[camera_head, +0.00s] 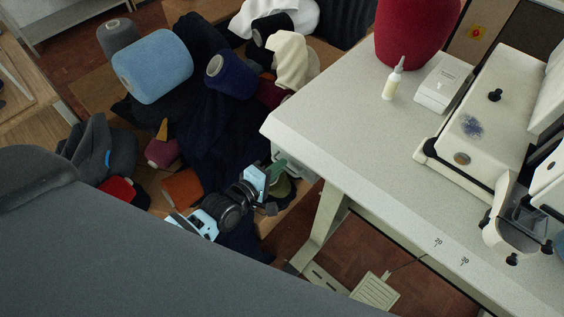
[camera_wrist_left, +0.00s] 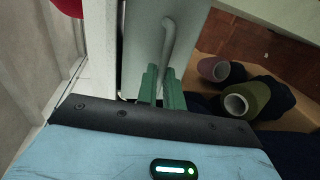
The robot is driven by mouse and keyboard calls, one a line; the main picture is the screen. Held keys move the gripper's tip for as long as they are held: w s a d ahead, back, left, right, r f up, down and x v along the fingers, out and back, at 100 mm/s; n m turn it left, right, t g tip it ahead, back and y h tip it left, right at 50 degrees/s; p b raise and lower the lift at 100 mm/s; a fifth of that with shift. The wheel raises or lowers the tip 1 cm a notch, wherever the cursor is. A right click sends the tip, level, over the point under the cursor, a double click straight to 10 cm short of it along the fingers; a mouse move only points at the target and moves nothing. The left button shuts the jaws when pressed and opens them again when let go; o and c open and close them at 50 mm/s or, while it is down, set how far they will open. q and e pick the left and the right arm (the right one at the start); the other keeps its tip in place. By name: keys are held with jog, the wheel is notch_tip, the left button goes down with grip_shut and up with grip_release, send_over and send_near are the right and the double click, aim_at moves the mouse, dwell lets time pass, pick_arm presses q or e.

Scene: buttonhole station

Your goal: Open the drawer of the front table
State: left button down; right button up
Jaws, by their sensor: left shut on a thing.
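The front table (camera_head: 340,135) has a speckled pale top and light legs. Its grey drawer (camera_wrist_left: 142,40) shows in the left wrist view, with a curved grey bar handle (camera_wrist_left: 168,42) on its front. My left gripper (camera_head: 277,172) is at the table's left end, just below the top's edge. In the left wrist view its green fingers (camera_wrist_left: 164,88) are shut on the lower end of the handle. In the head view the gripper hides the handle, and the tabletop hides most of the drawer. My right gripper is in neither view.
Yarn cones, among them a light blue one (camera_head: 152,66), and dark cloth (camera_head: 215,120) crowd the wooden surface beside my left gripper. A sewing machine (camera_head: 490,110), a white box (camera_head: 443,83), a small bottle (camera_head: 392,80) and a red cone (camera_head: 412,32) stand on the table. A pedal (camera_head: 375,292) lies below.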

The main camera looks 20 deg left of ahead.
pick_arm(q)
jog(key=f+p+v, duration=0.2)
jog(key=f+v, duration=0.1)
jog(key=v, duration=1.3)
jog(key=shift+s+a+p, duration=0.2)
jog(key=shift+s+p, duration=0.2)
jog(key=shift+s, duration=0.25)
jog(key=shift+f, duration=0.15)
jog(key=c, duration=1.5)
grip_release()
jog(key=shift+c, duration=0.2)
jog(key=v, duration=0.7)
jog(key=shift+s, duration=0.4)
